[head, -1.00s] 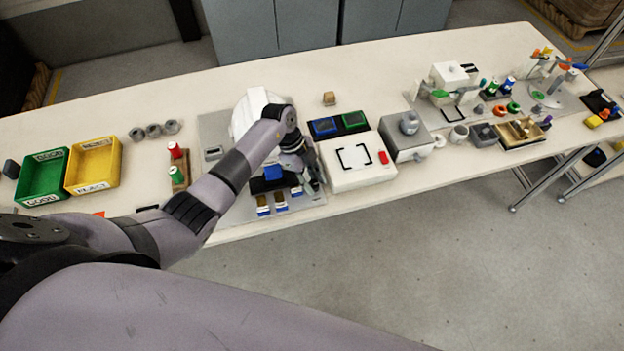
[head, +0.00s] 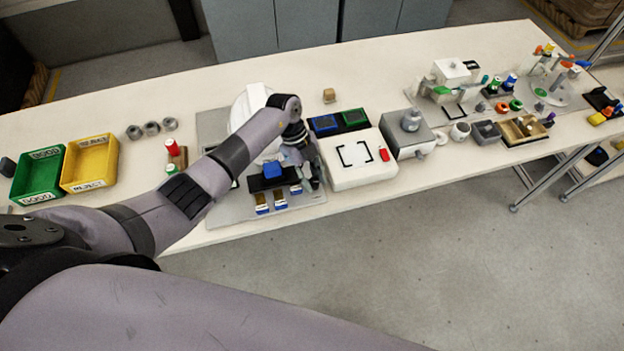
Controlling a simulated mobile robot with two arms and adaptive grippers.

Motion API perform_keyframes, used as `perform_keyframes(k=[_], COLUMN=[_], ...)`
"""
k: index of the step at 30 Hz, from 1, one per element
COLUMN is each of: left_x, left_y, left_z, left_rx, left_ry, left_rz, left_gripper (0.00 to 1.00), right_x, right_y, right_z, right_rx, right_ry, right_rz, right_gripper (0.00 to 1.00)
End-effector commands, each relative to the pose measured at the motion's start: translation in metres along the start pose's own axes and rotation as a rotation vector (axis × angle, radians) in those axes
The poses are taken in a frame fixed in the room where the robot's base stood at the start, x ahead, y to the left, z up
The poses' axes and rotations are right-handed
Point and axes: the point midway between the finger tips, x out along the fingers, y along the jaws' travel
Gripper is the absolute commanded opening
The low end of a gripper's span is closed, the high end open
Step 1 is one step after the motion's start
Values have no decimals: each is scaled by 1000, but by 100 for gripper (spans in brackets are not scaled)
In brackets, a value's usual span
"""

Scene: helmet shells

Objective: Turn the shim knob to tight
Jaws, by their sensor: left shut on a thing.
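My left gripper (head: 311,179) points down at the right side of a grey fixture plate (head: 225,212), beside a blue block on a black base (head: 271,170). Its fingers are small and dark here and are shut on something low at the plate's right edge. I take this to be the shim knob, but the fingers hide it, so its pointer and setting cannot be read. A white helmet shell (head: 247,104) stands on the plate behind my forearm, partly covered by it. My right gripper is not in view.
A white pad with a black frame mark and red button (head: 352,178) stands close right of the gripper. Blue and green trays (head: 340,122) lie behind it. Green (head: 36,176) and yellow (head: 88,165) bins are at left. The table's front edge is close.

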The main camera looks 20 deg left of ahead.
Motion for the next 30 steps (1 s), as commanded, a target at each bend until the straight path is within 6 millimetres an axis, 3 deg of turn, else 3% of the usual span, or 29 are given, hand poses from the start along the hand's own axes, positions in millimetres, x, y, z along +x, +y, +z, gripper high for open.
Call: perform_keyframes(k=[30], left_x=[4], left_y=[-6], left_z=[0], left_rx=[888], left_ry=[-4], left_rz=[367], left_gripper=[0], right_x=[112], right_y=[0], right_z=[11], right_rx=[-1], right_ry=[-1], right_rz=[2], right_gripper=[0])
